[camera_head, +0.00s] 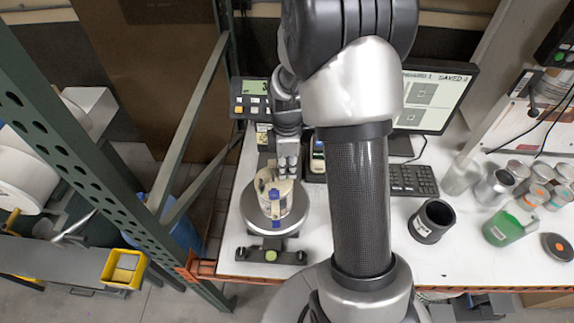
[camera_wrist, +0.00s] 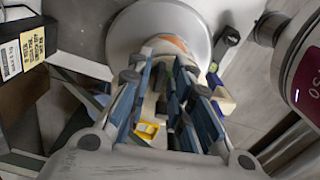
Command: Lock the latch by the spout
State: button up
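A cream container (camera_head: 272,211) with blue latch parts (camera_head: 275,194) on its top and side stands on a round silver scale plate (camera_head: 247,222) in the head view. My gripper (camera_head: 287,168) is just above and behind it, pointing down. In the wrist view my gripper's blue-sided fingers (camera_wrist: 165,76) stand apart over the container, part of which shows cream with a blue piece (camera_wrist: 222,97) at right. Whether the fingers touch it I cannot tell. The fingers hide much of the container's top, and I cannot make out the spout clearly.
The scale display (camera_head: 254,88) stands behind at left. A black cup (camera_head: 431,221), a green-filled cup (camera_head: 505,229) and several small cans are on the right of the table. A keyboard (camera_head: 412,180) and monitor (camera_head: 437,96) stand at the back. A green rack post (camera_head: 87,150) is at left.

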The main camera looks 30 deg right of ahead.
grip_shut()
jog(key=shift+m, duration=0.3)
jog(key=m+b, duration=0.1)
jog(key=m, duration=0.1)
jog(key=shift+m, duration=0.3)
jog(key=m+b, duration=0.1)
jog(key=m, duration=0.3)
jog(key=shift+s+a+m, duration=0.1)
jog(key=shift+m, duration=0.2)
jog(key=m, duration=0.4)
jog(key=shift+a+m+b, duration=0.1)
jog(key=shift+m+b, duration=0.2)
jog(key=shift+m, duration=1.8)
